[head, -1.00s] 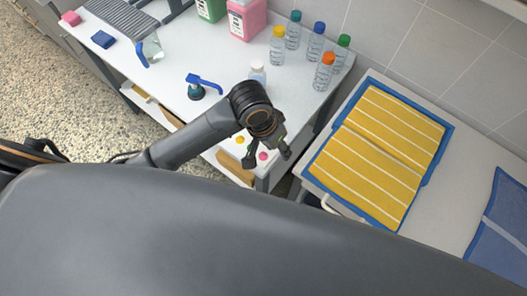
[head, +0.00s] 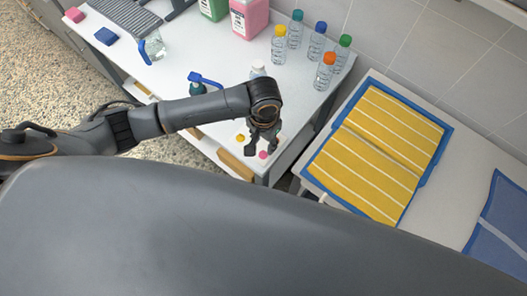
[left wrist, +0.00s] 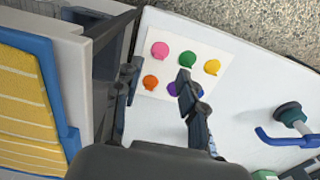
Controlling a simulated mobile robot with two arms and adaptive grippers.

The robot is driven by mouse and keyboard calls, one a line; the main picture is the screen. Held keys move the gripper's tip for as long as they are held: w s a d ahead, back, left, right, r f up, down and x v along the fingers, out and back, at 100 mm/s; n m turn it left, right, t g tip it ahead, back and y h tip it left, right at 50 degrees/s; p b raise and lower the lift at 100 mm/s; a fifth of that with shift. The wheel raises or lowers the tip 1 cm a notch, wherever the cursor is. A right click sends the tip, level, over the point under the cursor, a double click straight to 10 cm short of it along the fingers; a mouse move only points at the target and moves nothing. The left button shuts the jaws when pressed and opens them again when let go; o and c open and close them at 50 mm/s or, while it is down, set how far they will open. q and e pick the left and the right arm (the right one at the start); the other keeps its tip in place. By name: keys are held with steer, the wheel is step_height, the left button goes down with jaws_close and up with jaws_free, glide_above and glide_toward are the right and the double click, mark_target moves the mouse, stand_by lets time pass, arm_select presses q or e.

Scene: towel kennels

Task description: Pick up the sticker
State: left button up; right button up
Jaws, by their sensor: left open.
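A white card (left wrist: 168,52) with several coloured round stickers lies on the white table near its corner. In the left wrist view I see a pink sticker (left wrist: 160,49), a green one (left wrist: 187,61), a yellow one (left wrist: 211,67) and an orange one (left wrist: 151,82). A purple sticker (left wrist: 172,89) is partly hidden by a finger. In the head view the pink sticker (head: 263,155) and yellow sticker (head: 241,138) show beside my left gripper (head: 262,148). My left gripper (left wrist: 158,84) is open and empty over the card, with the orange sticker appearing between its fingers. My right gripper is not in view.
Several capped bottles (head: 316,50) and a pink jug (head: 247,18) stand toward the table's back. A second table on the right bears yellow striped towels (head: 375,150) on a blue mat.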

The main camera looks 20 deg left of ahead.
mark_target(264, 153)
arm_select(q)
steer(key=shift+w+d+f+p, duration=0.1)
steer(key=shift+f+p, duration=0.2)
steer(key=shift+f, duration=1.05)
steer(key=shift+w+f+p, duration=0.1)
steer(key=shift+f+p, duration=0.2)
steer(key=shift+f, duration=1)
steer(key=shift+s, duration=0.1)
steer(key=c, duration=0.8)
